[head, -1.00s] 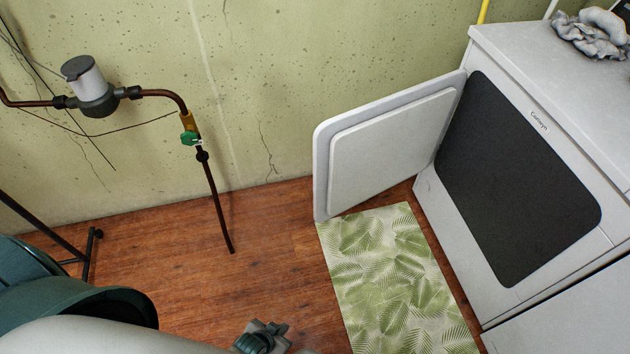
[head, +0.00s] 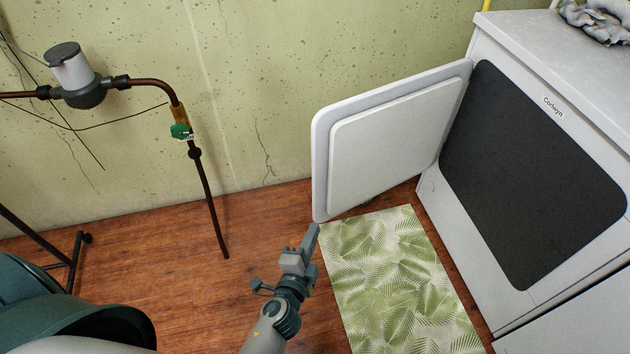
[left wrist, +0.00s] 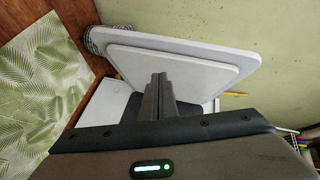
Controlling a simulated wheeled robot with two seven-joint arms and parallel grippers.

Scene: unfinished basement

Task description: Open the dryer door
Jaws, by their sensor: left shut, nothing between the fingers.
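The white dryer (head: 482,50) stands at the right, with a dark front opening (head: 530,170). Its door (head: 385,140) is swung wide open on its left side, inner panel facing me. My left gripper (head: 313,232) points up toward the door's lower free corner, close to it in the picture; I cannot tell whether they touch. Its fingers are shut with nothing between them. In the left wrist view the shut fingers (left wrist: 158,95) show in front of the open door (left wrist: 180,62). My right gripper is out of view.
A green leaf-patterned mat (head: 400,280) lies on the wood floor before the dryer. A brown pipe (head: 207,195) with a green valve runs along the concrete wall at left. Grey cloth (head: 600,22) lies on the dryer. A dark metal stand (head: 75,250) is at far left.

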